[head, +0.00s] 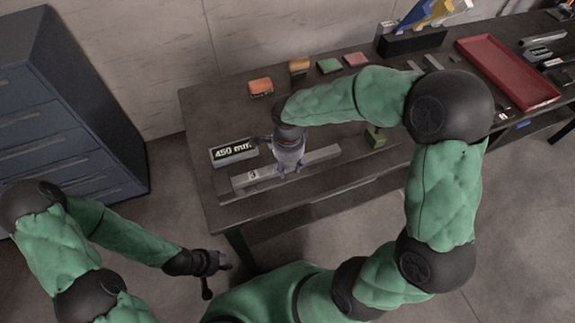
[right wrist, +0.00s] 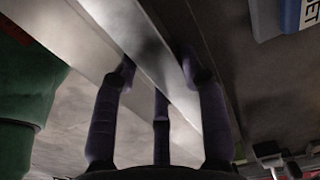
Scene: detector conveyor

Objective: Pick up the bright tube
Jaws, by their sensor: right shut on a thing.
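The bright tube (head: 318,157) is a light grey square bar with a small marked label near its left end, lying along the front part of the dark table. My right gripper (head: 287,167) comes down on it from above near its middle. In the right wrist view, the fingers of my right gripper (right wrist: 160,78) are shut on the shiny bright tube (right wrist: 163,55), which runs between them. Whether it is clear of the surface beneath, I cannot tell. My left gripper (head: 216,275) hangs empty off the table's front left, its fingers spread.
Orange (head: 260,86), green (head: 329,66) and pink (head: 356,60) blocks sit along the back. A red tray (head: 507,72) and a blue cabinet (head: 65,105) flank the area.

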